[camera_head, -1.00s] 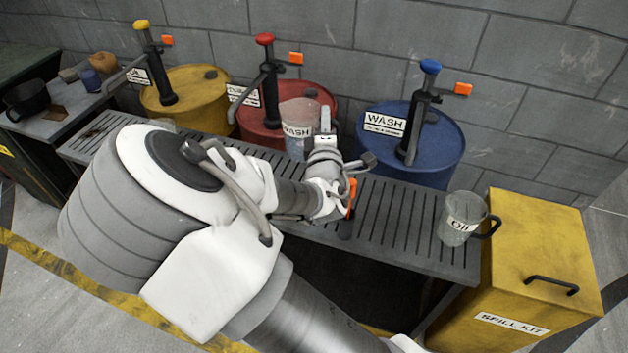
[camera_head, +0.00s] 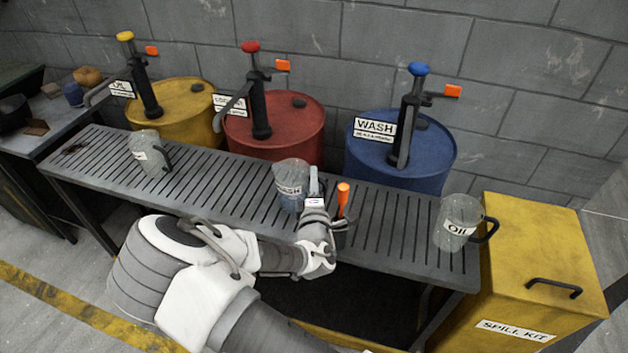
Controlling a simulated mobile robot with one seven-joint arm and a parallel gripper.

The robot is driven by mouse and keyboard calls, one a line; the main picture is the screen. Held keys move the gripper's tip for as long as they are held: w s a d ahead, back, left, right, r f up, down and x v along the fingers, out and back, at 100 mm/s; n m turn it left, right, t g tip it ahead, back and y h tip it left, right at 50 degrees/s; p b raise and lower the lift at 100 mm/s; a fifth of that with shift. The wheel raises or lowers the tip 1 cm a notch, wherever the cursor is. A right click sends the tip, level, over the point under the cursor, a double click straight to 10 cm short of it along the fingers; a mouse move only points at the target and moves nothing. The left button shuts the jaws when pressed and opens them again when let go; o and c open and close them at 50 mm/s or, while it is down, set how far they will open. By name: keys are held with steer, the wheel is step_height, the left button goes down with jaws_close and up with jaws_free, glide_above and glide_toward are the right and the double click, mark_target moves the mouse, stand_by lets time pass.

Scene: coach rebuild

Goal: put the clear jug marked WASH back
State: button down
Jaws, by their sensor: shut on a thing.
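The clear jug marked WASH (camera_head: 289,180) is at the slatted bench, in front of the red drum, and looks upright with bluish liquid low in it. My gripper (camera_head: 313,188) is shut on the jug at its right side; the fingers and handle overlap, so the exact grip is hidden. I cannot tell whether the jug's base touches the slats. The blue drum (camera_head: 430,155) with the WASH label (camera_head: 375,130) and a blue-topped pump (camera_head: 410,115) stands behind the bench, right of the jug.
The slatted bench (camera_head: 395,225) has free room right of my gripper. An orange-handled tool (camera_head: 343,198) stands close beside my gripper. A jug marked OIL (camera_head: 458,222) is at the right end, another clear jug (camera_head: 150,153) at the left. A yellow spill kit box (camera_head: 540,250) stands right.

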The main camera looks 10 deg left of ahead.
steer(key=shift+f, duration=0.15)
steer(key=c, duration=0.9)
jaws_free()
steer(key=shift+r, duration=0.3)
steer(key=p+v, duration=0.1)
steer(key=v, duration=1.1)
steer(key=shift+s, duration=0.1)
